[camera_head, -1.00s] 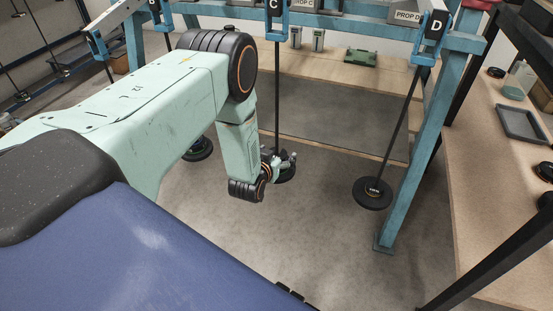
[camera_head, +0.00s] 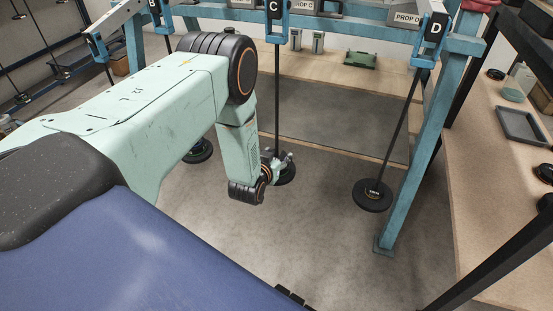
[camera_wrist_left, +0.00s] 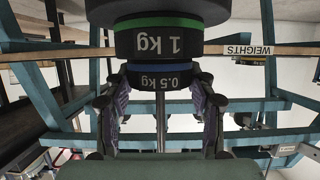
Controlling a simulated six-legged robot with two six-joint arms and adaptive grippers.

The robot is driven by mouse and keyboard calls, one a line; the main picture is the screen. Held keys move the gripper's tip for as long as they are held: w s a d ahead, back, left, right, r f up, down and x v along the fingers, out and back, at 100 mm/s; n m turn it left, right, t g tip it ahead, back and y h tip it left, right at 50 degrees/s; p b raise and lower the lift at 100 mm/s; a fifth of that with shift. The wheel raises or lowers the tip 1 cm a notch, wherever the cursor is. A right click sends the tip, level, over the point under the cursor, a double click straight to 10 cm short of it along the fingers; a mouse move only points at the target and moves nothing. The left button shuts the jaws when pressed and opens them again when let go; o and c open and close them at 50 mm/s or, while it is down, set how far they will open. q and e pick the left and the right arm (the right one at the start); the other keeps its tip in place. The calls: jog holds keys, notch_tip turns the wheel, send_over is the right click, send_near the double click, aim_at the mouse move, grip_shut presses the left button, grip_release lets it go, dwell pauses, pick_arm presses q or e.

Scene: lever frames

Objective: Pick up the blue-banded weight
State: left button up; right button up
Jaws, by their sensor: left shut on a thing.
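The blue-banded weight (camera_wrist_left: 160,78), a black disc marked 0.5 kg, shows in the left wrist view, which is upside down. It sits around the hanging rod against a green-banded 1 kg weight (camera_wrist_left: 158,42). My left gripper (camera_wrist_left: 160,105) has a finger on each side of the blue-banded weight and is shut on it. In the head view the left gripper (camera_head: 276,160) is at the bottom of rod C (camera_head: 277,95), just above a black disc (camera_head: 286,174). The arm hides part of this stack. My right gripper is not in view.
A rod under lever D (camera_head: 436,30) carries a black weight (camera_head: 372,195) to the right. Another black weight (camera_head: 198,150) hangs left, partly behind my arm. A bench with a grey tray (camera_head: 521,124) is at far right.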

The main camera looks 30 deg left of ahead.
aim_at(277, 146)
pick_arm(q)
jog(key=shift+r, duration=0.15)
notch_tip(277, 146, up, 4)
jog(key=shift+f+p, duration=0.1)
jog(key=shift+p, duration=1.15)
jog(key=s+d+p, duration=0.4)
jog(key=s, duration=1.3)
jog(key=shift+s, duration=0.25)
jog(key=shift+d+p, duration=0.1)
jog(key=shift+p, duration=0.5)
jog(key=s+d+p, duration=0.1)
jog(key=s, duration=0.5)
jog(key=shift+s+d, duration=0.2)
jog(key=shift+d, duration=0.05)
